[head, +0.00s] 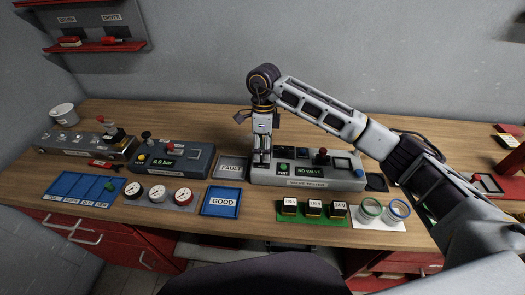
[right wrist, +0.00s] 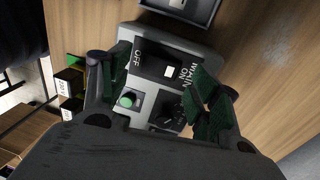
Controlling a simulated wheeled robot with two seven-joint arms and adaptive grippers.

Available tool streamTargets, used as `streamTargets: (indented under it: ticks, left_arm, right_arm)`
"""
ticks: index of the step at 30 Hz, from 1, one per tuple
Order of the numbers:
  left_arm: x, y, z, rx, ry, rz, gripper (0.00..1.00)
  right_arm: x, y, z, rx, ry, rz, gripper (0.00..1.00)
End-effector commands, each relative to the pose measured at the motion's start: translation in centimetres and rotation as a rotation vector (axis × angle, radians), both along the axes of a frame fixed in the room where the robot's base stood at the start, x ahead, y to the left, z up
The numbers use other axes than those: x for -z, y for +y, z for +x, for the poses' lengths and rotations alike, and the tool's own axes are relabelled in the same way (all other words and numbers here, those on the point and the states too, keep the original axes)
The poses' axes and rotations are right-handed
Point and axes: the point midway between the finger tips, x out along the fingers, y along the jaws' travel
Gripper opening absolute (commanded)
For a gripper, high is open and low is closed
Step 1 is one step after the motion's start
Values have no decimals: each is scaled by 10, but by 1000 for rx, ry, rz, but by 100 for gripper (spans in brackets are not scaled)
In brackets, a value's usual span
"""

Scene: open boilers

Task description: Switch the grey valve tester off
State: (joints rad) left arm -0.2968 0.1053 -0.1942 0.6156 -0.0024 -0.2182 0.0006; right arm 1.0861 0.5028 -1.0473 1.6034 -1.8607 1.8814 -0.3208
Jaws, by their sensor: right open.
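The grey valve tester (head: 318,183) stands on the wooden bench, and its screen (head: 309,171) is lit and reads "NO VALVE". My right gripper (head: 261,160) points down over the tester's left end and hides part of it. In the right wrist view the fingers (right wrist: 160,95) with green pads are open, one on each side of the panel, with nothing held. Between them is a black main switch plate (right wrist: 153,66) marked "OFF" and "MAIN ON", with a small white square. My left gripper is not in view.
A "FAULT" tray (head: 230,168) and a blue "GOOD" tray (head: 220,202) lie left of the tester. Labelled black blocks (head: 314,209) stand in front of it on a green mat. A grey-blue device (head: 190,160) reading "0.0 bar" stands farther left. The bench behind the tester is mostly clear.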

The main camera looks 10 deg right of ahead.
Motion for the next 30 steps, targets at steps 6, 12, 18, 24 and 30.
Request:
streamTargets:
  ticks: [6, 12, 18, 24, 30]
  left_arm:
    - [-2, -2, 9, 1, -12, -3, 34]
    - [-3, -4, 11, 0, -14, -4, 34]
    - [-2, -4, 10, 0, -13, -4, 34]
    - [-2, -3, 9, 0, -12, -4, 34]
    - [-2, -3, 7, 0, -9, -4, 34]
  right_arm:
    - [12, 0, -2, 0, 0, -1, 62]
    - [14, 0, -2, 0, 0, -1, 62]
    - [14, 1, -2, 0, 0, -1, 55]
    - [14, 1, -2, 0, 0, 0, 29]
    - [14, 1, -2, 0, -2, -1, 17]
